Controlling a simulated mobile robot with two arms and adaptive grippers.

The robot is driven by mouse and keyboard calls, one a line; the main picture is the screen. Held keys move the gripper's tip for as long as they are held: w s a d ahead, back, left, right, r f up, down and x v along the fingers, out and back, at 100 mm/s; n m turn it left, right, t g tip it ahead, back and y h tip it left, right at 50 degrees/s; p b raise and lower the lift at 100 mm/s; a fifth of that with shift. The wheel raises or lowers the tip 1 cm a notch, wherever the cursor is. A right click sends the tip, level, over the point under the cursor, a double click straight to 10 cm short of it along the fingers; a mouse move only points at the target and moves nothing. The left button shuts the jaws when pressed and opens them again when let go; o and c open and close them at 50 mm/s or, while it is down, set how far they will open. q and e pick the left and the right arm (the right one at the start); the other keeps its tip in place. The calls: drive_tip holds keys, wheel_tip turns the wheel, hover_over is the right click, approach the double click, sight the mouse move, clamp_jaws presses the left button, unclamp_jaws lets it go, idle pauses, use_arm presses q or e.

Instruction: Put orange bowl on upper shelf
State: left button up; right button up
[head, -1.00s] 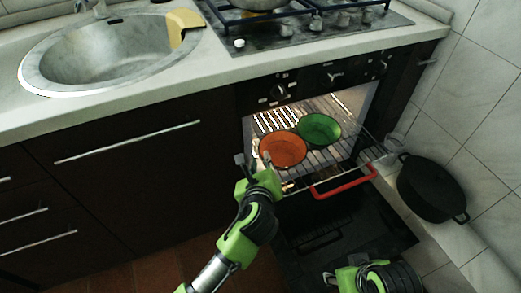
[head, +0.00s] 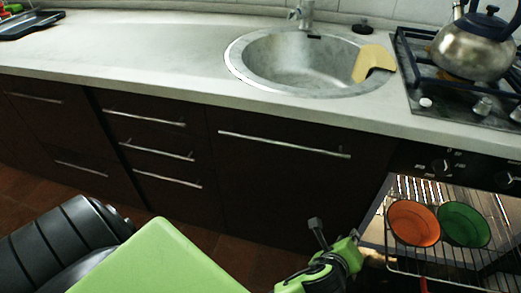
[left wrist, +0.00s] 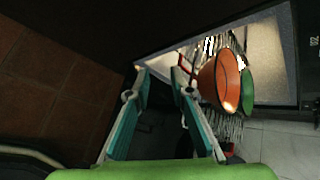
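The orange bowl (head: 413,223) sits on the wire rack in the open oven at the right of the head view, touching or very close to the green bowl (head: 464,225). My left gripper (head: 338,240) is left of the oven opening, apart from the orange bowl. In the left wrist view its two fingers (left wrist: 165,105) are spread with nothing between them. The orange bowl (left wrist: 227,80) shows there beyond and right of the right finger, partly covering the green bowl (left wrist: 247,92). My right gripper is not in view. No upper shelf shows.
The oven rack (head: 440,262) sticks out at the lower right. Above are the counter (head: 150,55), the sink (head: 300,65) with a yellow piece (head: 373,62) on its rim, and a kettle (head: 470,45) on the hob. Dark drawers line the left.

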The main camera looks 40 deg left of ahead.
use_arm(q)
drive_tip(key=s+a+f+n+g, duration=0.3)
drive_tip(key=s+a+f+n, duration=0.2)
drive_tip(key=s+n, duration=0.5)
drive_tip(key=s+a+f+n+g, duration=0.4)
drive_tip(key=s+a+f+n, duration=0.1)
drive_tip(key=s+a+n, duration=0.4)
drive_tip(key=s+n, duration=0.1)
drive_tip(key=n, duration=0.1)
drive_tip(key=shift+a+f+n+h, duration=0.15)
drive_tip(key=shift+a+n+h, duration=0.15)
drive_tip(key=shift+n, duration=0.1)
